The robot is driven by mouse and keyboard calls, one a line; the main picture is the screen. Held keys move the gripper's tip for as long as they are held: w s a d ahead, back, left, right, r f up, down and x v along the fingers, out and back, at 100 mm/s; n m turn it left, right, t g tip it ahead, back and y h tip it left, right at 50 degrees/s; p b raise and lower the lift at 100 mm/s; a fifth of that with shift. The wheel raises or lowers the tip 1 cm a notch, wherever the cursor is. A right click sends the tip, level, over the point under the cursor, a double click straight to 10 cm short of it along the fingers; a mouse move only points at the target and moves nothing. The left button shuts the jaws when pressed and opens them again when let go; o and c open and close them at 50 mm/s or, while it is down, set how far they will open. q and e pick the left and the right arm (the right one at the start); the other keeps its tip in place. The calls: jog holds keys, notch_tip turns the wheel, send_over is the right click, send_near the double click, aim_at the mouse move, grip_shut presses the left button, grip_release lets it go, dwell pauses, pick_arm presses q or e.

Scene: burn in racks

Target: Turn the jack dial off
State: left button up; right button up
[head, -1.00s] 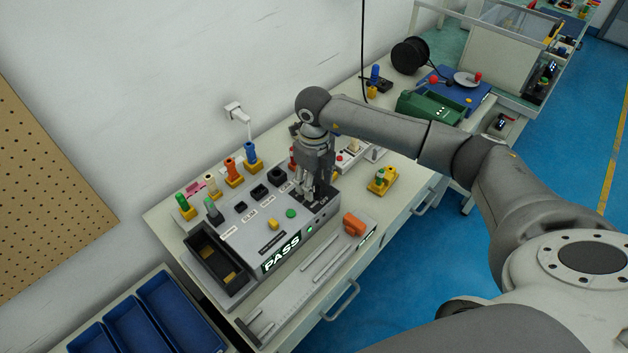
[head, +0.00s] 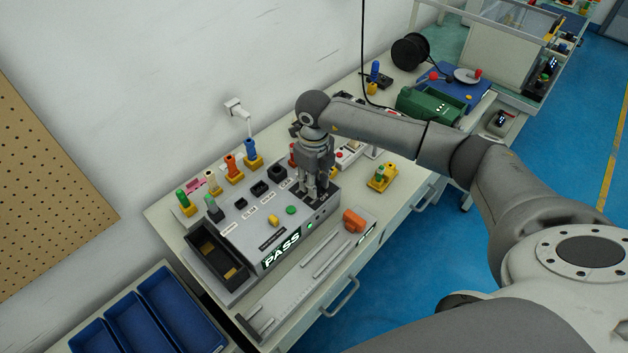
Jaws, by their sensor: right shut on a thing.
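The grey test box (head: 262,228) stands on the bench, with a lit green PASS display (head: 282,249) on its front. My right gripper (head: 314,196) points down over the right end of the box's top panel, its fingers shut. The jack dial is hidden under the fingers, so I cannot see its pointer. A dark label plate shows around the fingertips. My left gripper is not in view.
Several coloured plugs in yellow holders, such as the orange one (head: 233,170), stand behind the box. A black tray (head: 217,254) is at its left end. An orange-handled tool (head: 354,221) lies in front. Blue bins (head: 165,308) are at lower left.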

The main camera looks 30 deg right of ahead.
jog(key=shift+f+n+b, duration=0.2)
jog(key=shift+n+b, duration=0.7)
jog(key=shift+b, duration=0.2)
jog(key=n+b, duration=0.2)
jog(key=shift+b, duration=0.3)
jog(key=n+b, duration=0.2)
jog(key=n, duration=0.1)
jog(key=shift+b, duration=0.3)
jog(key=shift+r+n+b, duration=0.2)
jog(key=shift+n+b, duration=0.4)
jog(key=shift+n, duration=0.4)
jog(key=o, duration=1)
notch_tip(320, 180, up, 12)
jog(key=shift+r, duration=0.1)
